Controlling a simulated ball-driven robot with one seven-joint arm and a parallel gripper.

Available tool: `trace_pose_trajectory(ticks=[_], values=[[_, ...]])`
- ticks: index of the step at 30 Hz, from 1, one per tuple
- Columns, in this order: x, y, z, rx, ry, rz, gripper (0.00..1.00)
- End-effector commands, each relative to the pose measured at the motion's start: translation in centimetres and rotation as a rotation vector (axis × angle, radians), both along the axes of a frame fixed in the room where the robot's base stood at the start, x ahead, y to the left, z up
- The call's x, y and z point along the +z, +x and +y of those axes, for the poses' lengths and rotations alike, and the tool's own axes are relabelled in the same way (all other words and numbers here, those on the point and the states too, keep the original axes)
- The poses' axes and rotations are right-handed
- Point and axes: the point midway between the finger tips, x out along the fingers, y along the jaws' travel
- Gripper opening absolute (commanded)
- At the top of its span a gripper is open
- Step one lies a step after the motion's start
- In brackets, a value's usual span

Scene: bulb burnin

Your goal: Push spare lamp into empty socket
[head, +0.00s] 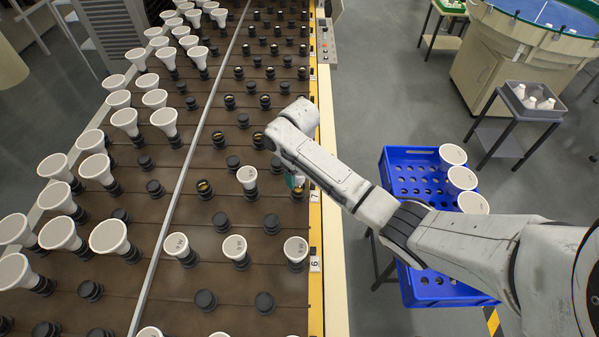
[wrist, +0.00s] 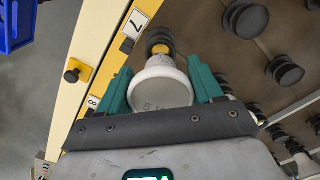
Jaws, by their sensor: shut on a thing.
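My gripper (wrist: 162,92) is shut on a white lamp (wrist: 160,88), with one green finger on each side of its wide round face. The lamp's narrow end points away from the wrist camera. A black socket (wrist: 158,33) with a brassy part showing lies right behind the lamp, beside the number 7 plate (wrist: 135,25). I cannot tell whether the lamp is seated in it or only lined up with it. In the head view my gripper (head: 295,182) is over the right edge of the rack, and my arm hides the held lamp.
The brown rack (head: 225,280) carries rows of black sockets, some with white lamps. A lamp (head: 247,176) stands close left of my gripper. A yellow rail (head: 315,235) edges the rack. A blue crate (head: 405,180) with several white lamps (head: 452,155) stands at right.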

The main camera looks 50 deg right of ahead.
Motion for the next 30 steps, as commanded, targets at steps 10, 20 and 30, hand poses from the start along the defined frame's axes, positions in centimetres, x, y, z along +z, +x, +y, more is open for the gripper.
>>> trace_pose_trajectory(ticks=[10, 20, 30], values=[[-1.1, 0.0, 0.0, 0.001, 0.000, 0.002, 0.35], [-1.9, 0.0, 0.0, 0.000, 0.001, 0.001, 0.35], [-2.9, 0.0, 0.0, 0.000, 0.001, 0.001, 0.35]])
